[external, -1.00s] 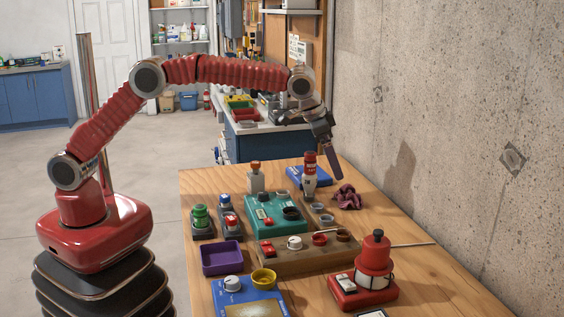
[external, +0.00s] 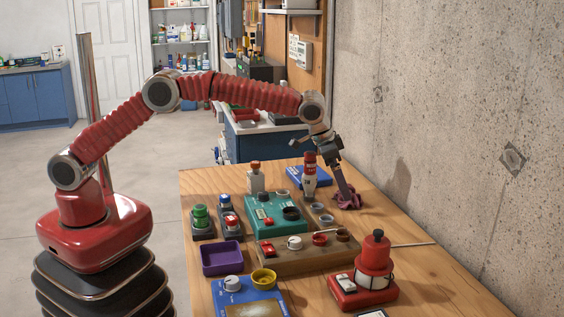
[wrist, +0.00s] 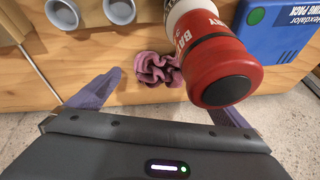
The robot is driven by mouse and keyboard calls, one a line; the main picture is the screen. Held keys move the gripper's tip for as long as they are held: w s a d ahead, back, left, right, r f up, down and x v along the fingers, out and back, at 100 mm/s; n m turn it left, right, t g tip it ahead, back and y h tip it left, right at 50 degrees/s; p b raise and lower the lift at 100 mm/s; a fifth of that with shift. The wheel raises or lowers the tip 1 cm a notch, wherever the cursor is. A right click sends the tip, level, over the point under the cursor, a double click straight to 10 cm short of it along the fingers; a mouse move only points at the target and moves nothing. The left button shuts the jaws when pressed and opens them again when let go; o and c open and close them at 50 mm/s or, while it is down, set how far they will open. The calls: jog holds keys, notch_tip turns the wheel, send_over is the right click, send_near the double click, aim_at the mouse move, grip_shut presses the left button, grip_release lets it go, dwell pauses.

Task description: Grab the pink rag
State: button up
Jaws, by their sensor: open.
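The pink rag (external: 348,199) lies crumpled on the wooden table, towards its wall side. In the wrist view the rag (wrist: 158,70) sits ahead of my gripper, between the lines of its two fingers. My gripper (external: 347,196) reaches down at the rag in the external view and partly covers it. In the wrist view my gripper (wrist: 165,98) is open, with its fingers spread wide and nothing between the tips. I cannot tell whether a finger touches the rag.
A red-capped bottle (external: 309,175) stands left of the rag; in the wrist view its red cap (wrist: 222,70) is close beside it. A blue box (wrist: 285,40) lies beyond. Grey cups (external: 326,220) stand nearby. The concrete wall (external: 440,150) rises to the right.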

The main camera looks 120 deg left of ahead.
jog(key=shift+x, duration=2.35)
jog(key=shift+c, duration=0.3)
jog(key=c, duration=1.1)
